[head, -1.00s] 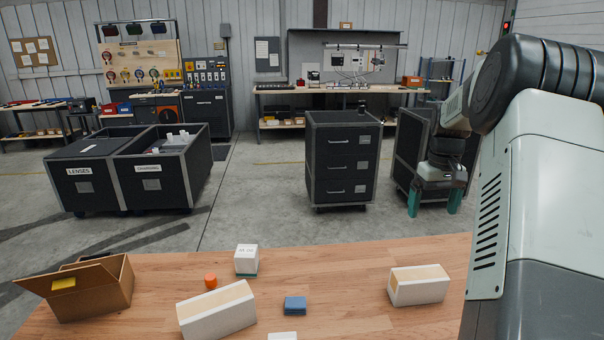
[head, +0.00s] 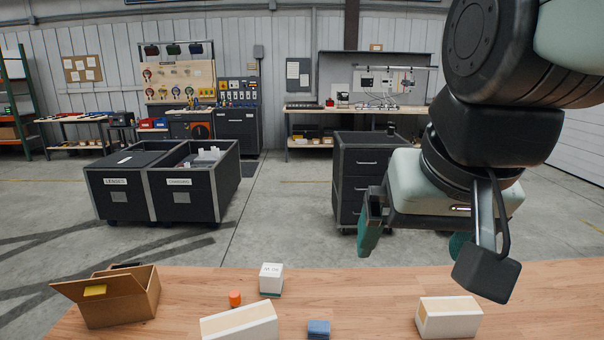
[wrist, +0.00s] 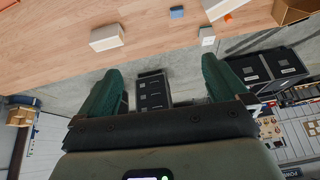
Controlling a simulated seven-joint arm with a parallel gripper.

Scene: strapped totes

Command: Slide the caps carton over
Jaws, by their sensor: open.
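No carton shows a readable "caps" label. A small white box (head: 271,279) with dark lettering too small to read stands upright on a teal base on the wooden table (head: 370,290). A white carton with a tan strip (head: 240,322) lies at the front middle, and a similar carton (head: 448,318) sits at the right. It also shows in the wrist view (wrist: 107,37). My gripper (head: 415,243) is open and empty, with teal fingers, above and beyond the table's far edge. In the wrist view my gripper (wrist: 160,72) has nothing between its fingers but distant floor and a cabinet.
Black totes (head: 180,185) and a drawer cabinet (head: 365,160) stand on the floor beyond.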

